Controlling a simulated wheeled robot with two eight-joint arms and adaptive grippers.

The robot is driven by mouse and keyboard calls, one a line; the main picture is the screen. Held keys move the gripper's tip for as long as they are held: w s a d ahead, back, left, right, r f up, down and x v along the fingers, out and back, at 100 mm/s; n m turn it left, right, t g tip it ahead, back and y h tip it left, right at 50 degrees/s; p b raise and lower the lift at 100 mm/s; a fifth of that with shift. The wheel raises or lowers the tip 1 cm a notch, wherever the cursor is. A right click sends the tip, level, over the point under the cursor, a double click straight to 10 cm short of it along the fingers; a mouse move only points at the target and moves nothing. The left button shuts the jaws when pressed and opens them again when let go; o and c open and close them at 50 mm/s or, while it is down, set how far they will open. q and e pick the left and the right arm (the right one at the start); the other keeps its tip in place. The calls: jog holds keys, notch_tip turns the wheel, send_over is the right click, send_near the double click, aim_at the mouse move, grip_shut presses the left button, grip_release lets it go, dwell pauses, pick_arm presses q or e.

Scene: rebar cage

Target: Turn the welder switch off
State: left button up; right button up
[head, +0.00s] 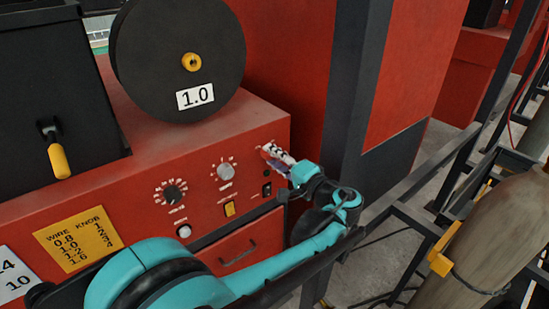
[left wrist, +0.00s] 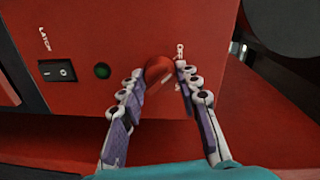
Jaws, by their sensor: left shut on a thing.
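The welder's red front panel (head: 205,205) fills the middle left of the head view. A round red switch knob (left wrist: 157,68) sticks out near the panel's edge in the left wrist view, with small white marks beside it. My left gripper (left wrist: 160,75) is shut on this knob, one finger on each side. In the head view my left gripper (head: 273,154) is at the panel's upper right and hides the knob. The knob's exact setting cannot be read. My right gripper is in neither view.
A black rocker switch (left wrist: 57,71) labelled LATCH and a green lamp (left wrist: 102,71) sit beside the knob. Dials, a yellow switch (head: 230,208) and a drawer (head: 238,255) are on the panel. A black spool (head: 180,60) stands above. Dark metal bars (head: 415,180) stand at right.

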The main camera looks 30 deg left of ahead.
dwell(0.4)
pick_arm(q)
jog(key=o, duration=1.2)
jog(key=shift+c, duration=0.2)
jog(key=v, duration=1.2)
jog(key=shift+r, duration=0.1)
